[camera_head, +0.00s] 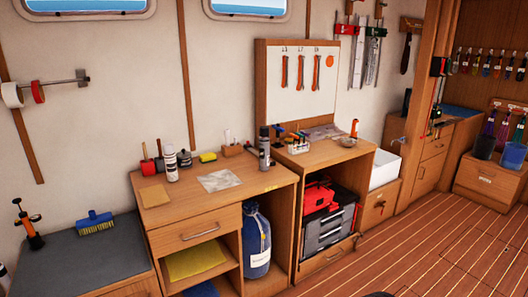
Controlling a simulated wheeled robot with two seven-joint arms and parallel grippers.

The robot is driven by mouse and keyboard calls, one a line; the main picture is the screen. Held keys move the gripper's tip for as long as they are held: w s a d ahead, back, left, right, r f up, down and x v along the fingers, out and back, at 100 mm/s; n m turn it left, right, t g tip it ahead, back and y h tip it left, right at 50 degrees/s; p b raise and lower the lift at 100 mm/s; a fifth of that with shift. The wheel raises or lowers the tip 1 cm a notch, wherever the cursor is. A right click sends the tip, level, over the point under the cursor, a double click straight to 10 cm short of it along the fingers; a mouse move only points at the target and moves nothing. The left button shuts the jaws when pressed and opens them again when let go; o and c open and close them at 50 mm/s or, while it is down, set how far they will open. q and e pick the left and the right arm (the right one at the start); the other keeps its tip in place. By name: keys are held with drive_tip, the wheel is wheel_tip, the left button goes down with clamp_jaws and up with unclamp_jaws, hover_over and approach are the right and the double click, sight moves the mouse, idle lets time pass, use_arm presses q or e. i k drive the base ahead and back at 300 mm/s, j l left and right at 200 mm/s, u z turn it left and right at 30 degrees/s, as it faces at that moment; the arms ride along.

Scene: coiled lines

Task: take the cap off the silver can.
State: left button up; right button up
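Two spray-type cans stand upright on the wooden workbench (218,179). A pale, silvery-white can (171,164) with a dark band and a lighter top stands toward the back left of the bench top. A darker grey can (264,152) with a black top stands at the bench's right end. At this size I cannot tell for sure which is the silver can, or where its cap begins. Both cans look closed at the top. Neither of my grippers shows in this view, and nothing is holding either can.
A tan square (154,195) lies at front left. Wooden floor (430,245) at right is clear.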

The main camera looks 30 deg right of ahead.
sight(264, 143)
drive_tip(key=i+l, duration=0.15)
drive_tip(key=l, duration=0.2)
drive_tip(key=i+l+u, duration=0.1)
drive_tip(key=l, duration=0.3)
drive_tip(key=i+l, duration=0.2)
drive_tip(key=l, duration=0.15)
drive_tip(key=i+l+u, duration=0.1)
drive_tip(key=l, duration=0.3)
drive_tip(key=i+l, duration=0.2)
drive_tip(key=l, duration=0.2)
drive_tip(key=i+l+u, duration=0.1)
drive_tip(key=l, duration=0.3)
drive_tip(key=i+l, duration=0.15)
drive_tip(key=l, duration=0.25)
drive_tip(key=i+l+u, duration=0.1)
drive_tip(key=l, duration=0.3)
